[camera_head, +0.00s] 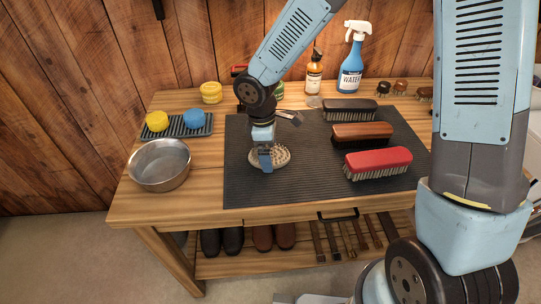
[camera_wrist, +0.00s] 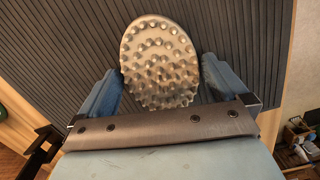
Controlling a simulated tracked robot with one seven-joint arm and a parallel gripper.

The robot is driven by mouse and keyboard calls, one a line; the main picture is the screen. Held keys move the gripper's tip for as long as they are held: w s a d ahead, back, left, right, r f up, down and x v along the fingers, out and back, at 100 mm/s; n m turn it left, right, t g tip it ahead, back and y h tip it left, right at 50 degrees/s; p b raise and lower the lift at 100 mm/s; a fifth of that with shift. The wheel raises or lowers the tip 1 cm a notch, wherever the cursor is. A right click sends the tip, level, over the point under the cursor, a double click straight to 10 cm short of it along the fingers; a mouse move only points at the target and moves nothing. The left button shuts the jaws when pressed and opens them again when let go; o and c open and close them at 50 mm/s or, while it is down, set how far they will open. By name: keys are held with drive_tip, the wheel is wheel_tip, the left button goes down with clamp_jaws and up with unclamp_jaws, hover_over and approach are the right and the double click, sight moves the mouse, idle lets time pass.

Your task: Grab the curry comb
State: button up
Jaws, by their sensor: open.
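The curry comb (camera_head: 283,156) is a pale oval with a knobbed face, lying on the dark ribbed mat (camera_head: 290,190) toward its left side. In the wrist view the comb (camera_wrist: 158,60) shows its rounded nubs facing up. My gripper (camera_head: 266,165) points down at the comb in the head view and hides part of it. In the wrist view the blue fingers of my gripper (camera_wrist: 160,85) stand apart, one on each side of the comb's near part. I cannot tell whether either finger touches it.
A black brush (camera_head: 350,105), a brown brush (camera_head: 362,130) and a red brush (camera_head: 378,158) lie on the mat to the right. A metal bowl (camera_head: 160,165) and a sponge tray (camera_head: 200,130) stand left. A blue spray bottle (camera_head: 350,78) stands behind. The mat's front is clear.

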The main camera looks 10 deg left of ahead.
drive_tip(key=c, duration=0.8)
drive_tip(key=shift+r, duration=0.3)
drive_tip(key=r, duration=0.3)
drive_tip(key=shift+s+d+r, duration=0.1)
drive_tip(key=shift+s+r, duration=0.05)
drive_tip(key=shift+s, duration=0.1)
drive_tip(key=s+d+r, duration=0.1)
drive_tip(key=s+r, duration=0.2)
drive_tip(key=s, duration=0.1)
drive_tip(key=s+d+r, duration=0.2)
drive_tip(key=s+r, duration=0.1)
drive_tip(key=s, duration=0.1)
drive_tip(key=s+d+r, duration=0.2)
drive_tip(key=s+r, duration=0.1)
drive_tip(key=s, duration=0.1)
drive_tip(key=shift+s+d, duration=0.1)
drive_tip(key=shift+s, duration=0.15)
